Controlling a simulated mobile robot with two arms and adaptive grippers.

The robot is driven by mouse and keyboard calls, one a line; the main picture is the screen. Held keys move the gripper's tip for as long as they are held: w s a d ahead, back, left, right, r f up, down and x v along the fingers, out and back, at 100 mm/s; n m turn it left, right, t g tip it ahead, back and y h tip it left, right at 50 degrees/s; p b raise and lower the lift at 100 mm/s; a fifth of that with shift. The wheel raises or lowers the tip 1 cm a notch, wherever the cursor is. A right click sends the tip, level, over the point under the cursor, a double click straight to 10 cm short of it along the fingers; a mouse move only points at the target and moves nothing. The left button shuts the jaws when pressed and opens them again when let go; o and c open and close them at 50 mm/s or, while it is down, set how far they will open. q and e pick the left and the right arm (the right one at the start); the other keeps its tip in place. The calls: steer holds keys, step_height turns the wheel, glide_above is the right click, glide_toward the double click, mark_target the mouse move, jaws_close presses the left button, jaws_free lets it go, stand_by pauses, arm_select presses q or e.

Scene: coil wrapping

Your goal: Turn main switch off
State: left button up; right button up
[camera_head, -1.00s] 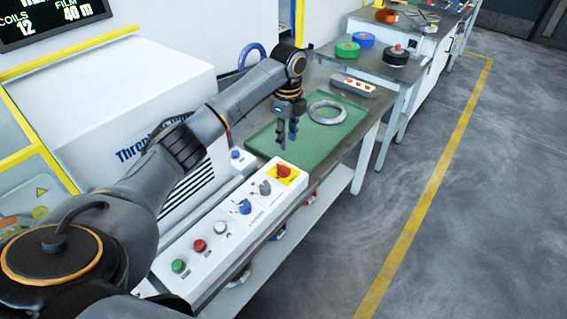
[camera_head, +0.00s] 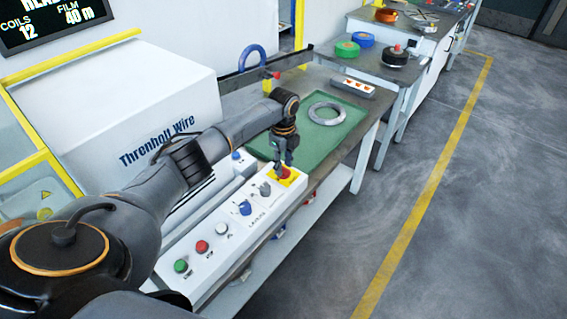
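The main switch (camera_head: 287,174) is a red knob on a yellow plate at the far end of the white control panel (camera_head: 206,270). My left gripper (camera_head: 284,170) points down right at the red knob, and its fingers partly cover it. The fingers look close to the knob on both sides, but I cannot tell whether they touch or grip it. My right gripper is not in view.
The panel also carries a grey knob (camera_head: 265,189), a blue knob (camera_head: 244,208), and white, red and green (camera_head: 181,266) buttons. A grey coil (camera_head: 327,113) lies on the green mat (camera_head: 338,140) behind. A remote-like box (camera_head: 353,88) lies beyond it.

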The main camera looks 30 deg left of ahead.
arm_select(q)
steer(key=shift+f, duration=0.25)
jaws_close()
